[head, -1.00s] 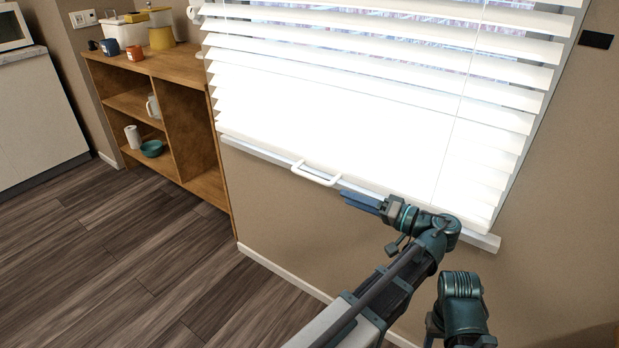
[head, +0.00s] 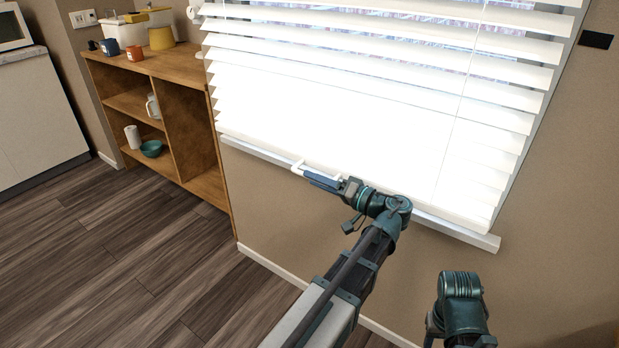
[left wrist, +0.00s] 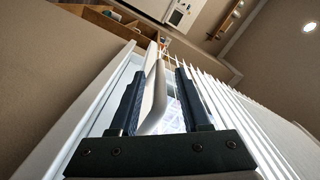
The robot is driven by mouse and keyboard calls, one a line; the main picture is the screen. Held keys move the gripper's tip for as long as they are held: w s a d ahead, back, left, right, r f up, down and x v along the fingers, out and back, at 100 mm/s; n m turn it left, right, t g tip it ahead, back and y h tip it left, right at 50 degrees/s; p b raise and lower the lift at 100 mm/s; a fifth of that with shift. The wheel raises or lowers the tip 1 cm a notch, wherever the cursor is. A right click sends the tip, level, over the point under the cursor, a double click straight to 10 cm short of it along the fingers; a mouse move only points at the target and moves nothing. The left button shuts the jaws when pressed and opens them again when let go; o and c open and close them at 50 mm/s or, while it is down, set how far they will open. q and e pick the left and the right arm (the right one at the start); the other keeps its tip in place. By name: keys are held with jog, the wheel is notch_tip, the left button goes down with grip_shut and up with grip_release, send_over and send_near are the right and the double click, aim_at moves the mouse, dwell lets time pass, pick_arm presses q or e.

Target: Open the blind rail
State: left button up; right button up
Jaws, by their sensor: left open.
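The white blind (head: 330,110) hangs lowered over the window, with its slats tilted. Its bottom rail has a white U-shaped handle (head: 299,165), which stands out at the lower edge. My left gripper (head: 312,178) is at the handle and hides part of it in the head view. In the left wrist view, the white handle (left wrist: 154,98) runs between the two dark fingers of my open left gripper (left wrist: 156,88). A gap shows beside the handle on the right finger's side. My right gripper is not in view.
A wooden shelf unit (head: 180,65) with mugs, a teal bowl and containers stands left of the window. The white sill (head: 455,229) runs below the blind. Open wooden floor (head: 110,255) lies at the lower left.

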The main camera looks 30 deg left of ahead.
pick_arm(q)
jog(key=shift+w+a, duration=0.1)
jog(key=shift+a, duration=1.05)
jog(key=shift+c, duration=0.2)
grip_shut()
dwell(0.5)
